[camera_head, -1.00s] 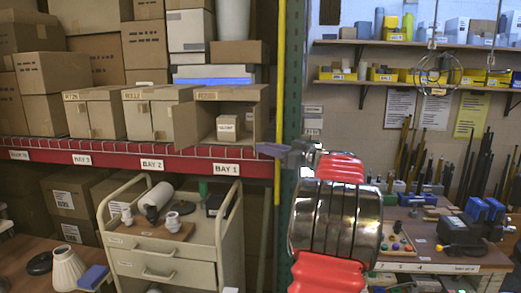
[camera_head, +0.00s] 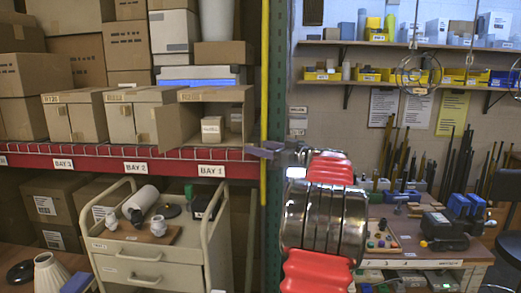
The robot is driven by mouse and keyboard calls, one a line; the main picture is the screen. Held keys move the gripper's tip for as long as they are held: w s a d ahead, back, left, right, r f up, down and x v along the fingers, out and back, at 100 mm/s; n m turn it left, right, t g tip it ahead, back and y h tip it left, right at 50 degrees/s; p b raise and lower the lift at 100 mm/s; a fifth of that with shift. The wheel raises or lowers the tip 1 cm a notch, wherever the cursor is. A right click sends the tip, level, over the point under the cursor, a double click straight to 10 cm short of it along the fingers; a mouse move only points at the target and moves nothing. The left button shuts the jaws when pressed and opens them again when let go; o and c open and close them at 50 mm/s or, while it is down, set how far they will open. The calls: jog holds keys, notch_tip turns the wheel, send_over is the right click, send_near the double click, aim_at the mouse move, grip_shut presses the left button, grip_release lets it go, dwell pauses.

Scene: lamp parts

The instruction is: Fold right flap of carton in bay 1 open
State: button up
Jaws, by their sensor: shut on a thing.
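The bay 1 carton (camera_head: 216,95) stands on the red-edged shelf with its front open. Its left flap (camera_head: 177,125) is swung outward to the left. A small labelled box (camera_head: 212,128) sits inside. The right flap (camera_head: 249,118) shows as a narrow brown strip at the carton's right edge, seen nearly edge-on. My gripper (camera_head: 262,150) is low at the carton's right front corner, shut on the right flap. The exact contact is small and partly hidden by the fingers.
A green post (camera_head: 276,80) and a yellow pole (camera_head: 264,70) stand just right of the carton. A cart (camera_head: 150,260) with parts stands below. A workbench (camera_head: 420,256) is at the right.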

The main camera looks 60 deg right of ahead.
jog(key=shift+d+r, duration=0.15)
jog(key=shift+r, duration=0.05)
jog(key=shift+c, duration=0.2)
jog(key=shift+s, duration=0.5)
jog(key=shift+c, duration=1.3)
jog(key=s, duration=0.8)
jog(key=s+a, duration=0.1)
jog(key=s, duration=0.3)
jog(key=shift+s+a+f, duration=0.1)
jog(key=shift+s+f, duration=0.15)
jog(key=shift+s, duration=0.15)
jog(key=shift+c, duration=0.2)
jog(key=shift+c, duration=0.6)
